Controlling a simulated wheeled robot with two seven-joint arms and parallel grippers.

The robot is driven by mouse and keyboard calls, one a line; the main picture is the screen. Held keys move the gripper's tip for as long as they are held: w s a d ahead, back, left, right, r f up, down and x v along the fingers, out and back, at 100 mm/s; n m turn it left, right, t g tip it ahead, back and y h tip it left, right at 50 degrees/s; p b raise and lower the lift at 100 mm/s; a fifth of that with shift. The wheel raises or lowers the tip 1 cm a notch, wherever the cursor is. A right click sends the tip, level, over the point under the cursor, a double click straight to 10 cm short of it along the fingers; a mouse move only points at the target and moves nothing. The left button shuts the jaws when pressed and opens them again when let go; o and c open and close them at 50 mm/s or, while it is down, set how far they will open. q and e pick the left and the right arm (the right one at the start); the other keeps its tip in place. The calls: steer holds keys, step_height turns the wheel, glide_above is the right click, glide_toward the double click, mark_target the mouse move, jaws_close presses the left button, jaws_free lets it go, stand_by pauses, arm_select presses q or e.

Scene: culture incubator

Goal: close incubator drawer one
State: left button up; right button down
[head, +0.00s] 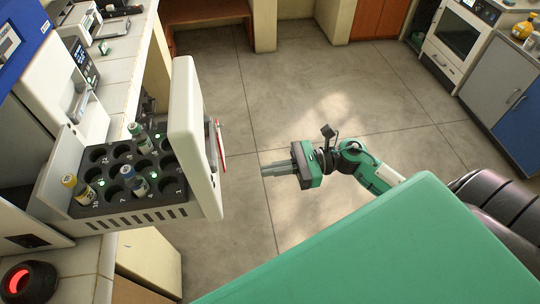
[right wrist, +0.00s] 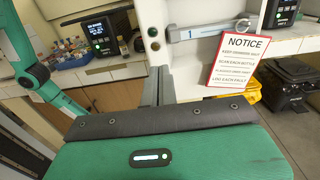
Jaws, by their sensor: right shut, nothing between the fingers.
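Incubator drawer one (head: 122,221) stands pulled out at the left of the head view. Its black rack of round wells holds a few capped vials. Its thick white front panel (head: 186,135) faces right and carries a handle (head: 211,155). The right wrist view shows the front's label "1" beside the grey handle (right wrist: 215,31). My right gripper (head: 264,170) is shut and empty, to the right of the front panel with a clear gap between them. Its fingers (right wrist: 158,85) also show in the right wrist view, pointing ahead. My left gripper is not in view.
A notice sign (right wrist: 235,58) hangs by the handle. The incubator's white body (head: 45,75) stands left, on a tiled counter (head: 125,60). A black device with a red light (head: 28,282) sits at lower left. Open floor (head: 300,110) lies around my right arm.

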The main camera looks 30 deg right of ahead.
mark_target(61, 202)
steer(key=p+x, duration=0.2)
steer(key=x, duration=0.2)
steer(key=p+x, duration=0.2)
steer(key=x, duration=0.3)
steer(key=shift+w+a+r+p, duration=0.1)
steer(key=shift+a+r+p, duration=0.15)
steer(key=shift+p, duration=0.15)
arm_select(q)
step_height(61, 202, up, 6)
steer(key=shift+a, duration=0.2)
arm_select(e)
steer(key=shift+w+a+f, duration=0.2)
steer(key=shift+a+f, duration=0.05)
steer(key=shift+a, duration=0.4)
steer(key=shift+x, duration=0.8)
steer(key=b+x, duration=0.5)
steer(key=x, duration=3.2)
steer(key=shift+f+b, duration=0.2)
steer(key=shift+b, duration=0.1)
steer(key=shift+a, duration=0.15)
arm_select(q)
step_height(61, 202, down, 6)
arm_select(e)
steer(key=shift+r, duration=0.2)
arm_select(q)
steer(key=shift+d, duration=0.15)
arm_select(e)
steer(key=shift+r, duration=0.1)
